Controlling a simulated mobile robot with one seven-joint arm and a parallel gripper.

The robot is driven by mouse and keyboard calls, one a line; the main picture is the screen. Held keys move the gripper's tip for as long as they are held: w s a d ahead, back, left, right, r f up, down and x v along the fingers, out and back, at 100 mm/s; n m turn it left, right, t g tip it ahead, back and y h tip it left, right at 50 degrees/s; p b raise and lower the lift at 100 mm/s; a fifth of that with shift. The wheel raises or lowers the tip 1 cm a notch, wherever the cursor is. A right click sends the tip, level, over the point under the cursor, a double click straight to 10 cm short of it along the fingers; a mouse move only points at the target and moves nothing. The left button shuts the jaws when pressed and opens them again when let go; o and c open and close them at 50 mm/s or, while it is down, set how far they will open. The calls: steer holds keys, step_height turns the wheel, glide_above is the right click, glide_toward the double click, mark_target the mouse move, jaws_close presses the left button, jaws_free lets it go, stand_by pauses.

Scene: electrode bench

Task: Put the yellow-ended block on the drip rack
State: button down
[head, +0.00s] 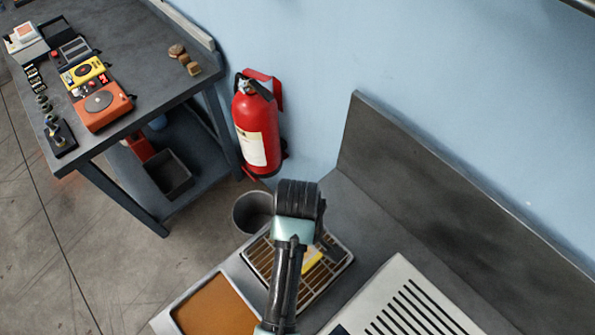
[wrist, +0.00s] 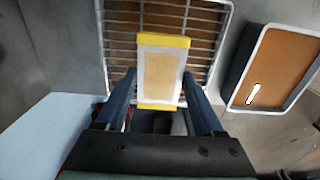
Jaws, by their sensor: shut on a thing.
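The yellow-ended block (wrist: 162,72) has a pale face with a tan middle and a yellow band at each end. My gripper (wrist: 160,84) is shut on it, one finger along each side. The drip rack (wrist: 117,42) is a wire grid over a brown base, behind the block in the wrist view. In the head view the rack (head: 340,262) lies on the bench under my arm, and a yellow part of the block (head: 312,259) shows over it. My arm hides the rest. I cannot tell whether the block touches the wires.
A tray of brown liquid (head: 215,306) sits beside the rack, and also shows in the wrist view (wrist: 275,68). A white slotted unit (head: 405,300) stands to the right. A grey bin (head: 250,212) and a red extinguisher (head: 258,125) are beyond. A dark table (head: 140,50) holds instruments.

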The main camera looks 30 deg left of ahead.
steer(key=shift+w+f+p, duration=0.1)
steer(key=shift+f+p, duration=0.2)
steer(key=shift+f, duration=1.9)
steer(key=shift+f, duration=0.2)
jaws_free()
step_height(320, 180, up, 11)
steer(key=shift+r, duration=0.7)
